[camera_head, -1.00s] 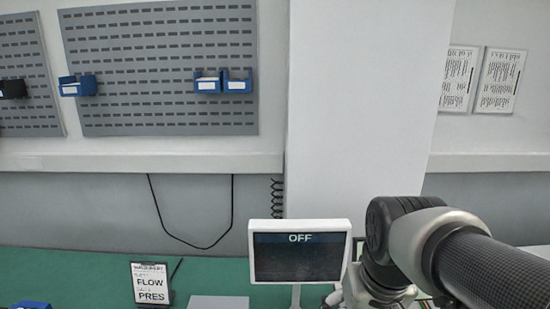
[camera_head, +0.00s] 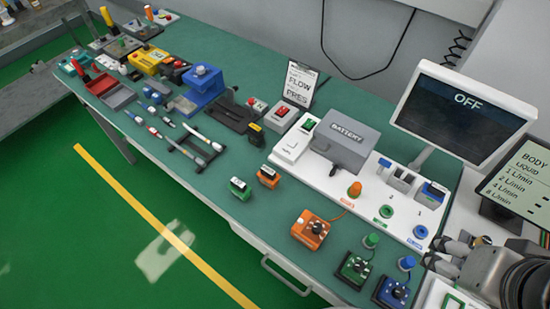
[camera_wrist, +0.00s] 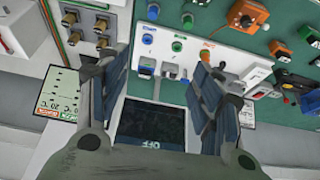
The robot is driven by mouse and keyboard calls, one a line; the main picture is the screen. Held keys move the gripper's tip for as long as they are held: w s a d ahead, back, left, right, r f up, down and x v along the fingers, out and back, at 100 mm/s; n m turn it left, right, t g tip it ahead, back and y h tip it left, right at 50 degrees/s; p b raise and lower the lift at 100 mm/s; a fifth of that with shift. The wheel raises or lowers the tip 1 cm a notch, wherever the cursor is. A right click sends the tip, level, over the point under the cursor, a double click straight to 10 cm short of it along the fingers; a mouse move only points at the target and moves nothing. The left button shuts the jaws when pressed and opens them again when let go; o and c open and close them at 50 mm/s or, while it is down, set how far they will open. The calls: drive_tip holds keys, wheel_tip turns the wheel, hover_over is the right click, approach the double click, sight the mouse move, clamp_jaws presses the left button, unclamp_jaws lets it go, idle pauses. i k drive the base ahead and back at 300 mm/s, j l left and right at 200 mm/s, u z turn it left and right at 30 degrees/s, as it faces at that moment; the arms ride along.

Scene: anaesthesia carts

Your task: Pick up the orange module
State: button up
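The orange module (camera_head: 308,230) is a box with a black dial on top, on the green table in front of the white panel; a thin orange cable runs from it towards an orange knob (camera_head: 354,190). In the wrist view the orange module (camera_wrist: 247,14) shows at the top right. A smaller orange block (camera_head: 268,177) lies farther left on the table. My gripper (camera_head: 452,254) is at the lower right of the head view, well right of the orange module. In the wrist view my gripper (camera_wrist: 160,68) has its two fingers wide apart with nothing between them.
A green module (camera_head: 354,270) and a blue module (camera_head: 391,292) stand right of the orange one. The white panel (camera_head: 330,182) carries a grey battery box (camera_head: 346,142). A monitor (camera_head: 459,114) reading OFF stands behind.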

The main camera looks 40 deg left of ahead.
sight(268, 177)
drive_tip(key=u, duration=1.65)
drive_tip(key=i+j, duration=0.35)
drive_tip(key=j, duration=0.15)
drive_tip(key=i+j+z, duration=0.25)
drive_tip(key=j+z, duration=0.2)
drive_tip(key=i+j+z, duration=0.25)
drive_tip(key=j, duration=0.2)
drive_tip(key=j+z, duration=0.25)
drive_tip(key=z, duration=0.2)
